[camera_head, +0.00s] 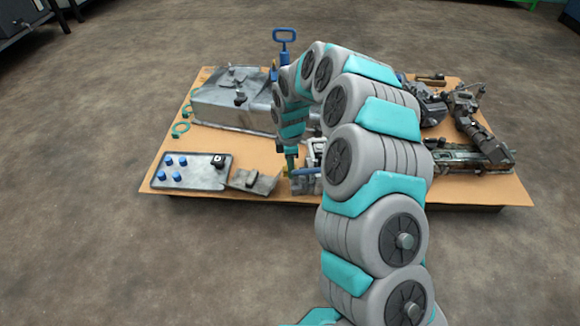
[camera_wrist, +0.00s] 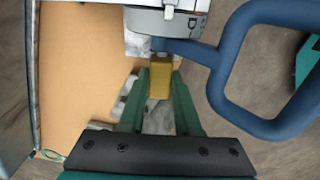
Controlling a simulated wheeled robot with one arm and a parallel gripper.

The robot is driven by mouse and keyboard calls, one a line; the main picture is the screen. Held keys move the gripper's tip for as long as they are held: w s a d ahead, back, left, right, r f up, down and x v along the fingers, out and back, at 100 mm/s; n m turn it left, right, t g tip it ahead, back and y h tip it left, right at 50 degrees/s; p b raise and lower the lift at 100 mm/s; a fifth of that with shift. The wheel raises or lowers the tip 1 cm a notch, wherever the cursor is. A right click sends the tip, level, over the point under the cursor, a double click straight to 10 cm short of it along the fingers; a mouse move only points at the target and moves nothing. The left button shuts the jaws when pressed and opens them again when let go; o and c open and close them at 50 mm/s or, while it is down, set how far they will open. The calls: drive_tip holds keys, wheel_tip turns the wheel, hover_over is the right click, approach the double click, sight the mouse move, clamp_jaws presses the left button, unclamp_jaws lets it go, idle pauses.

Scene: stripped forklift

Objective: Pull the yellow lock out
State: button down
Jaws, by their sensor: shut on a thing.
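The yellow lock (camera_wrist: 160,78) is a small block in the middle of the wrist view, just below a grey metal part (camera_wrist: 165,20). It sits at the end of a blue handle (camera_wrist: 222,75) with a rounded loop. My gripper (camera_wrist: 159,88) has its two green fingers on either side of the lock and is shut on it. In the head view my gripper (camera_head: 290,160) points down at the front of the board, and only a small bit of yellow shows beside it. My arm hides much of the grey part there.
A tan board (camera_head: 222,142) carries the parts. A grey plate with blue knobs (camera_head: 196,172) and a flat metal piece (camera_head: 252,181) lie left of my gripper. A large metal cover (camera_head: 234,105) lies behind. Dark machine parts (camera_head: 470,125) lie at right.

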sight(284, 168)
idle(0.4)
drive_tip(key=shift+s+a+r+p, duration=0.1)
drive_tip(key=shift+a+r+p, duration=0.05)
drive_tip(key=shift+a+p, duration=0.5)
drive_tip(key=shift+a, duration=0.2)
drive_tip(key=c, duration=0.9)
unclamp_jaws()
drive_tip(key=shift+a, duration=0.1)
drive_tip(key=shift+s+r+p, duration=0.1)
drive_tip(key=shift+r+p, duration=0.2)
drive_tip(key=shift+r, duration=3.45)
